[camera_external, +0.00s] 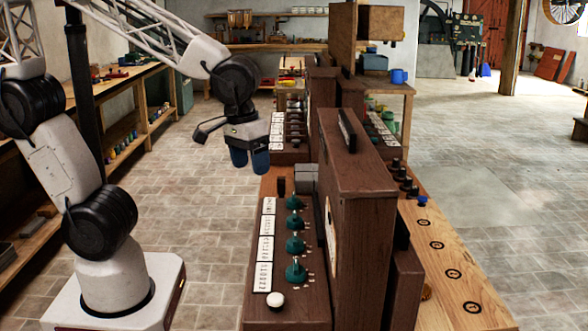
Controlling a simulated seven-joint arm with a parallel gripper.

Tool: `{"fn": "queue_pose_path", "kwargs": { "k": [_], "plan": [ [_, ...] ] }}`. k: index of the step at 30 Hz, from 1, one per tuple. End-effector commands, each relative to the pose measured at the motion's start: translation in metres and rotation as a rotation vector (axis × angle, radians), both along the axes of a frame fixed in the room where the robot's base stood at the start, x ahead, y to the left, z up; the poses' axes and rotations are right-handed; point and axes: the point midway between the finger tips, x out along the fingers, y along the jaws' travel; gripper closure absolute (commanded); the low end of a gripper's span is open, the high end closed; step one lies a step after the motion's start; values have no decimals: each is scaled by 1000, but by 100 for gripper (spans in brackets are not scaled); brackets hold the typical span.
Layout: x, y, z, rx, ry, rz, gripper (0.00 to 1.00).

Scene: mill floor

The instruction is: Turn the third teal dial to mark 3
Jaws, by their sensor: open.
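A row of several teal dials runs along the sloped top of a dark wooden console (300,318), to the left of its tall panel. From far to near I see the farthest dial (294,202), one nearer dial (294,222), another (295,244) and the nearest (296,271). White label plates (263,249) lie left of the dials; their marks are too small to read. Which end the count starts from does not show. My gripper (250,161) has blue fingertips, is open and empty, and hangs above and beyond the dials, to their left.
A white round knob (275,300) sits nearest on the console, and a black lever (281,186) and grey blocks (307,181) at its far end. The tall wooden panel (357,200) rises right of the dials. Floor on the left is clear.

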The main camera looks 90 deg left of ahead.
Motion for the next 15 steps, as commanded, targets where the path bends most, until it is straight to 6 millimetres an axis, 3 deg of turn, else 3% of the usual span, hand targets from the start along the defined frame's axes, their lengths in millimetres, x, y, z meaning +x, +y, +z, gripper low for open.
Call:
{"fn": "queue_pose_path", "kwargs": {
  "k": [15],
  "plan": [
    [78, -39, -66, -38, 102, 654, 30]
  ]
}}
